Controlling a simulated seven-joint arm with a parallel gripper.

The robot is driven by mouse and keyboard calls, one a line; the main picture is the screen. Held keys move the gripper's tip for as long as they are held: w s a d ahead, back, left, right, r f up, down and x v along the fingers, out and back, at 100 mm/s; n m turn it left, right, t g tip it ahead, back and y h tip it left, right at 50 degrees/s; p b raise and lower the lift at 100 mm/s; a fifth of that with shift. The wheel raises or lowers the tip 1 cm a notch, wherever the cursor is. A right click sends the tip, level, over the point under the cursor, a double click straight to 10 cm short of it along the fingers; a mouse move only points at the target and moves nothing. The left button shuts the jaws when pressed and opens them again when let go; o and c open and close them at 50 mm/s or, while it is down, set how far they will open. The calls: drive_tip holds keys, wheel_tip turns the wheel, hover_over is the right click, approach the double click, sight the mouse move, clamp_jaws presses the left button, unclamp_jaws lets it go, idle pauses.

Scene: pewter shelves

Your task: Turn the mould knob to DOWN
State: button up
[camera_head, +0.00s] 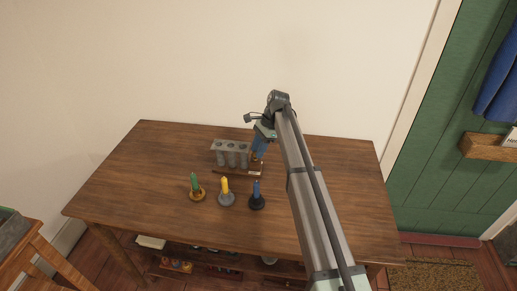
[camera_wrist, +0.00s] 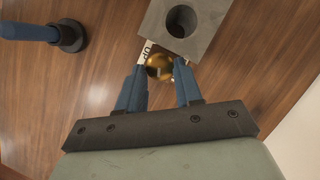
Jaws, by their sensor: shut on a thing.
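The mould (camera_head: 231,147) is a grey block with several round tubes, standing on the wooden table. In the wrist view its grey end (camera_wrist: 193,22) with one round hole shows at the top. The knob (camera_wrist: 159,66) is a round brass piece beside that end, over a white label (camera_wrist: 146,50) that reads "UP"; the rest of the label is hidden. My gripper (camera_wrist: 160,70) has its blue fingers on both sides of the knob, shut on it. In the head view my gripper (camera_head: 259,153) is at the mould's right end, and the knob is hidden there.
The table's left part is clear. A wall (camera_head: 200,60) rises behind it.

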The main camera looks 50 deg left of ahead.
drive_tip(key=o, duration=1)
drive_tip(key=shift+o, duration=0.2)
drive_tip(key=m, duration=0.1)
drive_tip(key=m+y, duration=0.1)
drive_tip(key=m, duration=0.1)
drive_tip(key=shift+s+d, duration=0.15)
drive_tip(key=shift+d, duration=0.15)
drive_tip(key=m+t+y, duration=0.1)
drive_tip(key=m, duration=0.2)
drive_tip(key=shift+d+r, duration=0.1)
drive_tip(key=shift+d, duration=0.05)
drive_tip(key=w+d+r+m+t+h, duration=0.1)
drive_tip(key=w+d+r, duration=0.4)
drive_tip(key=r, duration=0.6)
drive_tip(key=w+t+h, duration=0.1)
drive_tip(key=w, duration=0.1)
drive_tip(key=shift+w+r+m, duration=0.3)
drive_tip(key=shift+w+r, duration=0.05)
drive_tip(key=shift+r, duration=0.05)
